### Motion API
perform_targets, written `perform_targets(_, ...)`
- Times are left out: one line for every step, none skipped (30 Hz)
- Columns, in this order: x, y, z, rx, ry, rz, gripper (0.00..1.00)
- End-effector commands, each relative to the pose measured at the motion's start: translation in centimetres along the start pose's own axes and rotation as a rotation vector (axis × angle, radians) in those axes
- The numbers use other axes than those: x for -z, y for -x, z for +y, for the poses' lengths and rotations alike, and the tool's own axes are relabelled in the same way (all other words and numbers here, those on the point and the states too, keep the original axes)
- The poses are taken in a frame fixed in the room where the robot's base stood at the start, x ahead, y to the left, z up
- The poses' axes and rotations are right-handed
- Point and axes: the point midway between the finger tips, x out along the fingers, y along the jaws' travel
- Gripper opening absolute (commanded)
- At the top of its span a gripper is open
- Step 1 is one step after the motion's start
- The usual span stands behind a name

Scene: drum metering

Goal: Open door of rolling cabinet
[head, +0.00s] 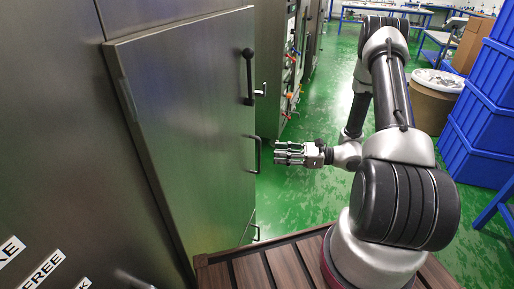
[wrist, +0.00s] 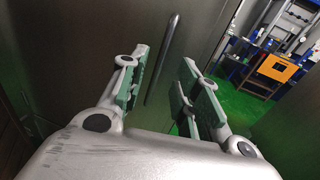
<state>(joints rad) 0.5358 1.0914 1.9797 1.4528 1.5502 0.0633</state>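The tall steel cabinet (head: 60,130) fills the left of the head view. In the wrist view my gripper (wrist: 165,62) is open and empty. A vertical bar handle (wrist: 162,58) shows between the fingertips, seemingly a little beyond them.
Blue crates (head: 485,120) are stacked at the right, beside a brown drum (head: 432,100). A slatted brown deck (head: 285,265) lies below my arm. Green floor (head: 320,110) is open behind the gripper. Another panel with valves (head: 292,75) stands beyond the cabinet.

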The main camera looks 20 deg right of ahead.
Motion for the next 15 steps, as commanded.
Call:
perform_targets(-0.4,-0.3,-0.3,0.017,-0.005,-0.018,0.32)
perform_targets(-0.6,-0.5,-0.4,0.018,-0.007,-0.026,0.32)
perform_targets(-0.8,-0.8,-0.3,0.015,-0.008,-0.032,0.32)
perform_targets(-0.8,-1.2,-0.3,0.014,-0.009,-0.033,0.32)
perform_targets(-0.8,-1.6,-0.3,0.013,-0.009,-0.032,0.32)
perform_targets(-0.8,-2.2,-0.2,0.011,-0.009,-0.032,0.32)
perform_targets(-0.8,-2.8,-0.2,0.011,-0.009,-0.031,0.32)
perform_targets(-0.9,-3.3,-0.2,0.011,-0.009,-0.031,0.32)
perform_targets(-0.9,-4.0,-0.2,0.010,-0.009,-0.030,0.32)
perform_targets(-0.9,-4.5,-0.3,0.011,-0.009,-0.030,0.32)
perform_targets(-0.9,-5.0,-0.2,0.010,-0.009,-0.030,0.32)
perform_targets(-0.9,-5.7,-0.2,0.010,-0.009,-0.030,0.32)
perform_targets(-0.9,-6.1,-0.3,0.011,-0.009,-0.029,0.32)
perform_targets(-0.9,-6.5,-0.3,0.010,-0.008,-0.029,0.32)
perform_targets(-0.9,-6.9,-0.3,0.011,-0.008,-0.029,0.32)
